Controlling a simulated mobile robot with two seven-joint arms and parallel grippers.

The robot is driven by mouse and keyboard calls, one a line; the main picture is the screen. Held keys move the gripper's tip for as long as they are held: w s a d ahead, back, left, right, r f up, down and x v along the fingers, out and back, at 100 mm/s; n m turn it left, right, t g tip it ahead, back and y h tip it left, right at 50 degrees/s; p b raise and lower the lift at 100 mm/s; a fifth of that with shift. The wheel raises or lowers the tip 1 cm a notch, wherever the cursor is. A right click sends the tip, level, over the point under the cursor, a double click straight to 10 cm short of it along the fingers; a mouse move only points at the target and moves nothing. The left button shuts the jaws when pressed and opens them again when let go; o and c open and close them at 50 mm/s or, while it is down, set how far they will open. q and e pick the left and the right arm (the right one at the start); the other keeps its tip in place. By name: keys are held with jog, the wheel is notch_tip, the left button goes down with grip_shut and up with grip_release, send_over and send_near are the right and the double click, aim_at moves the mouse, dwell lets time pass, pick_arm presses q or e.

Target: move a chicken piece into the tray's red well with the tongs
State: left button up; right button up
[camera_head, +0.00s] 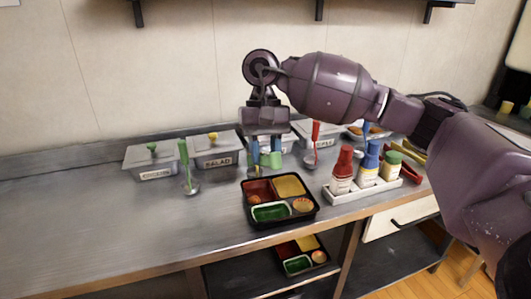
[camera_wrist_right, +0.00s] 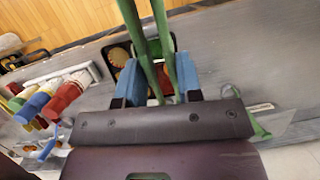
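My right gripper (camera_head: 264,159) hangs behind the black tray, with its blue fingers pointing down. In the right wrist view green tongs (camera_wrist_right: 160,65) run between the blue fingers (camera_wrist_right: 160,85), which appear closed on them. The black tray (camera_head: 283,222) lies on the steel counter. Its red well (camera_head: 258,186) is at the back left, with a small orange patch at its front edge. A yellow well (camera_head: 289,186), a green well (camera_head: 270,212) and a round orange item (camera_head: 302,205) fill the rest. I cannot make out a chicken piece for certain. My left gripper is not in view.
Lidded bins (camera_head: 152,162) line the back, with a green-handled utensil (camera_head: 184,160) and a red-handled one (camera_head: 315,134) near them. A white caddy (camera_head: 362,192) of bottles stands right of the tray. Another tray (camera_head: 301,254) sits below. The left counter is clear.

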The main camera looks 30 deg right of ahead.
jog(key=shift+r, duration=0.15)
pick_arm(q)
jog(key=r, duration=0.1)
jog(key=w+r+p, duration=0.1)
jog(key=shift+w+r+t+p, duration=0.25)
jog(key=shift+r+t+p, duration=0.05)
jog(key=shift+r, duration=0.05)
pick_arm(e)
notch_tip(320, 180, up, 8)
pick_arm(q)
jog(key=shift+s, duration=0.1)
pick_arm(e)
jog(key=shift+f, duration=0.2)
